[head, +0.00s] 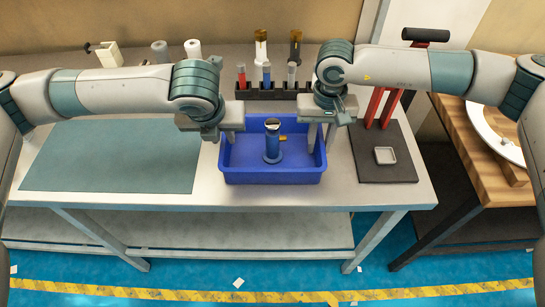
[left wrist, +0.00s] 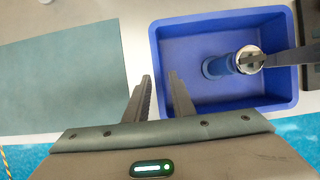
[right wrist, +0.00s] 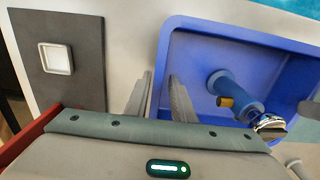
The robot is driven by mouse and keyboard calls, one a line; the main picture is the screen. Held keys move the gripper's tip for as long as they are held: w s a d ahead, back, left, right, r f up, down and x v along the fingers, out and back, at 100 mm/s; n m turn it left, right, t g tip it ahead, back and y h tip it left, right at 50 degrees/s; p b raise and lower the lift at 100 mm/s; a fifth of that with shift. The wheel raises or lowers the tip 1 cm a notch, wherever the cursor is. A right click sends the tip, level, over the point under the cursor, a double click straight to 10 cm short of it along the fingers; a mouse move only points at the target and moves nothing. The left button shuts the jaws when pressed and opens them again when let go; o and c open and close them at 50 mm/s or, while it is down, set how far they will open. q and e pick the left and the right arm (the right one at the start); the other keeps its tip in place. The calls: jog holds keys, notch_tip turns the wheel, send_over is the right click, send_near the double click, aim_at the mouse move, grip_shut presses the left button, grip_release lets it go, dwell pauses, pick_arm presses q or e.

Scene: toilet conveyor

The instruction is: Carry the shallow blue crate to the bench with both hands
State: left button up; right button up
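The shallow blue crate (head: 272,177) sits on the white bench (head: 210,185) near its front edge. A blue cylindrical piece (head: 272,145) with a metal top and a brass side fitting stands inside it. My left gripper (head: 229,140) is at the crate's left wall, its fingers apart on either side of the rim; the left wrist view shows the same (left wrist: 160,78). My right gripper (head: 321,137) is at the right wall, also with fingers apart astride the rim, as in the right wrist view (right wrist: 160,76). Whether the fingers touch the wall is unclear.
A green mat (head: 110,160) lies left of the crate. A dark rack (head: 270,93) with several tubes stands behind it. A dark board (head: 375,165) with a small square dish (head: 385,156) and red posts is at right. A wooden table (head: 475,160) stands beyond a gap.

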pick_arm(q)
jog(key=v, duration=0.7)
pick_arm(e)
jog(key=shift+r, duration=0.1)
notch_tip(320, 180, up, 12)
dwell(0.8)
pick_arm(q)
jog(key=shift+r, duration=0.1)
dwell(0.4)
